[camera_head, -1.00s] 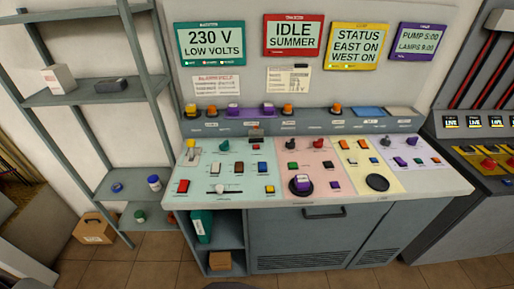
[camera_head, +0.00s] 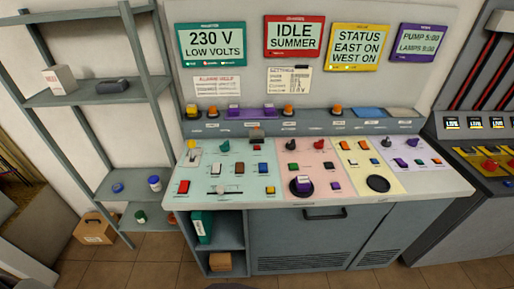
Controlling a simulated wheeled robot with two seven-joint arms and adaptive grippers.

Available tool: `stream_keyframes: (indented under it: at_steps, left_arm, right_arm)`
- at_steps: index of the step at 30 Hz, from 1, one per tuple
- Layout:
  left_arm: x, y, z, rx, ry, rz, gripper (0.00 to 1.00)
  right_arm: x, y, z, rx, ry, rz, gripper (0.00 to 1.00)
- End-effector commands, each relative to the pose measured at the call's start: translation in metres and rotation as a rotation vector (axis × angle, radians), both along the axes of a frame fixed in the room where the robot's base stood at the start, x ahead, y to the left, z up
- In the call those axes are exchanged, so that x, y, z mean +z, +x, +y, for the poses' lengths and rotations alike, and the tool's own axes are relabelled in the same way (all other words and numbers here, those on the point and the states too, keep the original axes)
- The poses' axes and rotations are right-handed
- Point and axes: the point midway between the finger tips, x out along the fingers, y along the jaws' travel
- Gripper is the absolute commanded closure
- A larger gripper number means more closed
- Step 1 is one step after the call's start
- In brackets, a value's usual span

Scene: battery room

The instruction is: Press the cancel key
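The control desk (camera_head: 330,200) stands in the middle with green, pink, yellow and lilac sections on its sloped top. Many small coloured keys and knobs sit on it, among them a red key (camera_head: 183,187), a white key (camera_head: 216,169), a blue key (camera_head: 262,168), a yellow key (camera_head: 270,190) and a green key (camera_head: 293,166). The key labels are too small to read, so I cannot tell which is the cancel key. A purple block (camera_head: 303,182) sits on a round black pad in the pink section. Neither of my grippers is in view.
Four screens hang above: green (camera_head: 211,43), red (camera_head: 294,37), yellow (camera_head: 358,46) and purple (camera_head: 417,40). A grey shelf (camera_head: 110,90) stands left. A darker console (camera_head: 480,150) stands right. A cardboard box (camera_head: 95,229) sits on the tiled floor, which is otherwise open in front.

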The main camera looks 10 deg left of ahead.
Motion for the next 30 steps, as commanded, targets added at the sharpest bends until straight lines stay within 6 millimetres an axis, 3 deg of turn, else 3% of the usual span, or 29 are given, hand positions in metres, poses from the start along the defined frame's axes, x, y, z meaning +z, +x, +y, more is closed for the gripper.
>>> stream_keyframes:
  at_steps: [16,26,30]
  left_arm:
    - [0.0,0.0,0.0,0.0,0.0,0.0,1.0]
    - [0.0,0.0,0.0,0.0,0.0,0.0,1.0]
    - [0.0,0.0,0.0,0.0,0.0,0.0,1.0]
  right_arm:
    - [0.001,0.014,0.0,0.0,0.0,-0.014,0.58]
    - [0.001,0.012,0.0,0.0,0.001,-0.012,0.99]
    - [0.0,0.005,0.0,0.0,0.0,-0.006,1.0]
